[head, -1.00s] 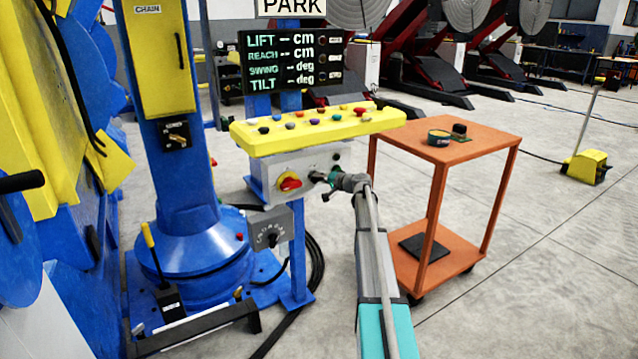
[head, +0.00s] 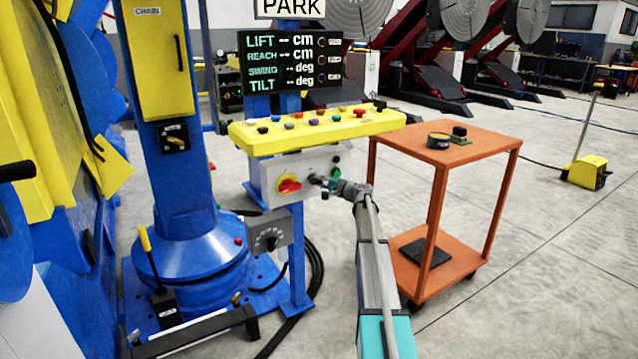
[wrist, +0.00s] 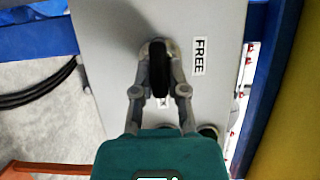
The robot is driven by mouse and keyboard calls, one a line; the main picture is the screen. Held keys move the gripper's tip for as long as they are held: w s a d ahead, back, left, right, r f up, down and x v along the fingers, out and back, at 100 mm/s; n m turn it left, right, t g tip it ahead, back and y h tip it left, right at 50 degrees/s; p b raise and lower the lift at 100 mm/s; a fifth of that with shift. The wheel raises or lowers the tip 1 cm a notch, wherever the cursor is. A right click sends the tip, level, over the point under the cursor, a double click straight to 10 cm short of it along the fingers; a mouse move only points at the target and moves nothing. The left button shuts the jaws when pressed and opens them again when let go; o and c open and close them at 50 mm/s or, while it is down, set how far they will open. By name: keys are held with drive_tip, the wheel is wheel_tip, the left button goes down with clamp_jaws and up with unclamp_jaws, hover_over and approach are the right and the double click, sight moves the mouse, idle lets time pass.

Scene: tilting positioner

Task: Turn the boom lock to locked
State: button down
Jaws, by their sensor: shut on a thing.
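The boom lock is a black lever-like knob (wrist: 158,68) on a round metal base on a grey panel (wrist: 110,35) in the wrist view. A "FREE" label (wrist: 199,56) stands to its right there. A second label (wrist: 163,102) shows partly between my fingers, and its text cannot be read. The knob's long side runs up and down in the wrist view, towards the second label. My gripper (wrist: 158,82) is shut on the knob, one finger at each side. In the head view my gripper (head: 328,184) is at the front of the grey control box (head: 270,170), hiding most of the knob.
A red-and-yellow rotary switch (head: 289,186) sits just left of my gripper. A yellow button console (head: 250,140) overhangs the box. A small grey dial box (head: 268,236) hangs below. An orange cart (head: 490,145) stands close on the right.

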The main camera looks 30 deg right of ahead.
drive_tip(key=c, duration=0.7)
unclamp_jaws()
drive_tip(key=shift+o, duration=0.2)
drive_tip(key=v, duration=1.2)
